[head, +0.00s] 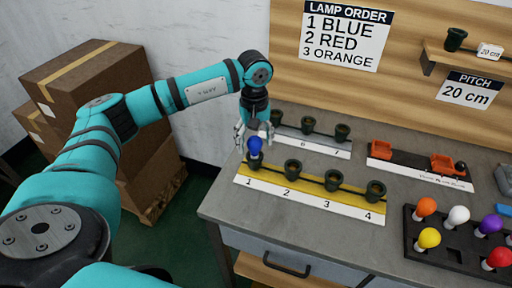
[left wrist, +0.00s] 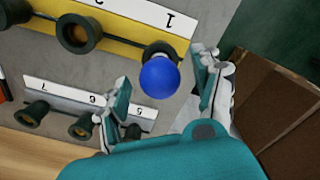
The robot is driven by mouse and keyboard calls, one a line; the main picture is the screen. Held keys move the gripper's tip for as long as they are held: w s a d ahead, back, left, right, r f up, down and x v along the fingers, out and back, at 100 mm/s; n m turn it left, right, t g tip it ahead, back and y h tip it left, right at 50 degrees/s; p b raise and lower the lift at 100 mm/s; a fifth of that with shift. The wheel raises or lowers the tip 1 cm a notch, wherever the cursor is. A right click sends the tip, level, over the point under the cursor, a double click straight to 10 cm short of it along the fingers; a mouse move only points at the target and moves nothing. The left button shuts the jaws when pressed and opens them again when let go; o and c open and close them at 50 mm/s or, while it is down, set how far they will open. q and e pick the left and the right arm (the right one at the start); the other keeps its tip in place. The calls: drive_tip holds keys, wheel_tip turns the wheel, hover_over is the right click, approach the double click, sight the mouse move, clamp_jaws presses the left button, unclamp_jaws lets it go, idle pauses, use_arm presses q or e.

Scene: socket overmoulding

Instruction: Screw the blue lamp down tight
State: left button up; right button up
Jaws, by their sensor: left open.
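The blue lamp (head: 254,146) stands upright in the socket at number 1 of the yellow strip (head: 262,179). In the left wrist view the blue lamp (left wrist: 160,77) covers most of its socket (left wrist: 158,48). My left gripper (head: 247,140) is above and around the lamp, pointing down. In the left wrist view its fingers (left wrist: 162,95) are spread wide on both sides of the lamp, with gaps to it. How far the lamp is screwed in cannot be told. My right gripper is not in view.
Sockets 2 (head: 292,168), 3 (head: 333,180) and 4 (head: 375,191) are empty. A second row of dark sockets (head: 307,124) stands behind. A black tray (head: 411,240) of coloured lamps is at right. The lamp order sign (head: 346,34) hangs on the back panel.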

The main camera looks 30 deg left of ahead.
use_arm(q)
drive_tip(key=n, duration=0.6)
drive_tip(key=shift+n+p, duration=0.35)
drive_tip(key=shift+n, duration=0.05)
drive_tip(key=n, duration=0.7)
drive_tip(key=shift+p, duration=0.4)
drive_tip(key=n, duration=0.4)
drive_tip(key=shift+n+p, duration=0.3)
drive_tip(key=shift+p, duration=0.1)
drive_tip(key=shift+r+n+p, duration=0.1)
drive_tip(key=shift+n+p, duration=0.2)
drive_tip(key=shift+n, duration=2)
